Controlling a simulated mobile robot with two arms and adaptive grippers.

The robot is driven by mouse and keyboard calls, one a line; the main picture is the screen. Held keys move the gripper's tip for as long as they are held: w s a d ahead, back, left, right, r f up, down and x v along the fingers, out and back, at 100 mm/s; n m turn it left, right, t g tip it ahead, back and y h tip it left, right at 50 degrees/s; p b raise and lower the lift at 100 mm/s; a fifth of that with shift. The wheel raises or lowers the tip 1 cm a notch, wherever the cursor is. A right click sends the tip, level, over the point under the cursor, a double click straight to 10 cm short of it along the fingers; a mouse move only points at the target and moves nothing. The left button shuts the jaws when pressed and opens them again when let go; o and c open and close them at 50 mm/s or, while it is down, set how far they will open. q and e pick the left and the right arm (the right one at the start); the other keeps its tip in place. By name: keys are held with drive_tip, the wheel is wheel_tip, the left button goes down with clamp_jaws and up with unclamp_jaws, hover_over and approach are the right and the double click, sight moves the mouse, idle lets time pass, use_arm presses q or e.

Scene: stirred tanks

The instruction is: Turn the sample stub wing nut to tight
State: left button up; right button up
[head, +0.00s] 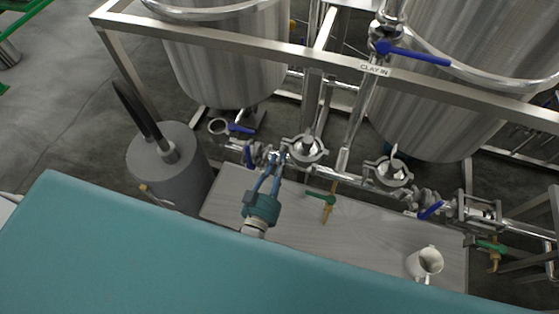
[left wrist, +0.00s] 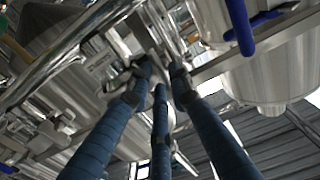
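My left gripper (head: 277,168) reaches up to the steel pipe fittings at the centre of the head view, its blue fingers at a clamp fitting (head: 283,155) left of a round valve body. In the left wrist view the fingertips (left wrist: 160,72) are around small metal parts, with a gap between them. The wing nut itself is too small and too covered by the fingers to make out. I cannot tell whether the fingers press on it. My right gripper is not in view.
Blue valve levers (head: 240,128) and (head: 430,210) stick out nearby. A green-handled tap (head: 322,197) hangs right of my gripper. A white jug (head: 425,263) stands on the grey platform (head: 365,245). Steel tanks (head: 225,65) and a frame rail (head: 240,42) stand behind; a grey drum (head: 168,175) is left.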

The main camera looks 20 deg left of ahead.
use_arm(q)
drive_tip(key=s, duration=1.1)
drive_tip(key=shift+s+a, duration=0.1)
drive_tip(key=s+f+m+g+h+b, duration=0.1)
drive_tip(key=s+f+g, duration=0.35)
drive_tip(key=f, duration=0.75)
drive_tip(key=s+f+m+g, duration=0.1)
drive_tip(key=s+f+g, duration=0.35)
drive_tip(key=f, duration=0.85)
drive_tip(key=s+a+f+g, duration=0.4)
drive_tip(key=s+a+f, duration=0.1)
drive_tip(key=s, duration=0.5)
drive_tip(key=s+a+f+g+y+b, duration=0.1)
drive_tip(key=s+a+f+g, duration=0.3)
drive_tip(key=s+f, duration=0.4)
drive_tip(key=s, duration=0.3)
drive_tip(key=shift+a+f, duration=0.3)
drive_tip(key=shift+a, duration=0.05)
